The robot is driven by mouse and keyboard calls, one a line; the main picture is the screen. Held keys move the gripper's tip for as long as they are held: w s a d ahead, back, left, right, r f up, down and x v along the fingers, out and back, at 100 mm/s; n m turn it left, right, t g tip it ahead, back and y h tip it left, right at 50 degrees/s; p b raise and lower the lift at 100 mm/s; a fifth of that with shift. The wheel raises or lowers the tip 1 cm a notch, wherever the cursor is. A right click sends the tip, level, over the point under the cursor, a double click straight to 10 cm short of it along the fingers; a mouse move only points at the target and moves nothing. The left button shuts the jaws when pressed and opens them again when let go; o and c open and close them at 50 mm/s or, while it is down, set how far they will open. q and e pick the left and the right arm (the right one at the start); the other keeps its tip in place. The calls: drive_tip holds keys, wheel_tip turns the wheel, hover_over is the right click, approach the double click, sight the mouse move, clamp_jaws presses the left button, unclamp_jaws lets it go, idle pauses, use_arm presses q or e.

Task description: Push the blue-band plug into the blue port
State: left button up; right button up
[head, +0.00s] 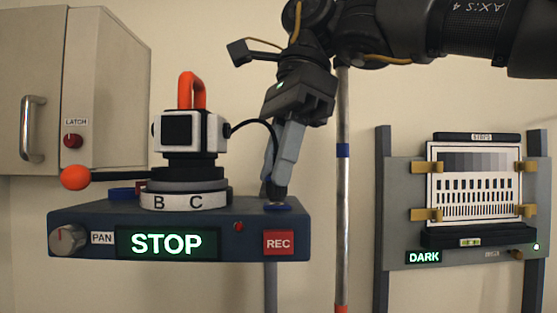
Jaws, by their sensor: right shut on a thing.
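My right gripper (281,180) reaches down from the top right and is shut on the dark plug (277,191), just above the right end of the blue-grey base. A black cable (256,121) runs from the white camera head (188,132) to behind the fingers. The fingers cover most of the plug, and I cannot make out its blue band clearly. A blue ring, seemingly the blue port (280,207), lies on the base top right under the plug. Whether the plug tip touches it or is inside it, I cannot tell. My left gripper is not in view.
The base (220,218) carries a STOP display (167,242), a REC button (278,243) and a PAN knob (67,240). An orange-balled lever (75,177) sticks out left. A thin pole (342,200) stands close right of the gripper. A chart stand (474,185) is at right, a cabinet (75,90) at left.

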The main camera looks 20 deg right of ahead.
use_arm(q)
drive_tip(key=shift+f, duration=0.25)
use_arm(e)
drive_tip(key=shift+f, duration=0.2)
drive_tip(key=o, duration=1)
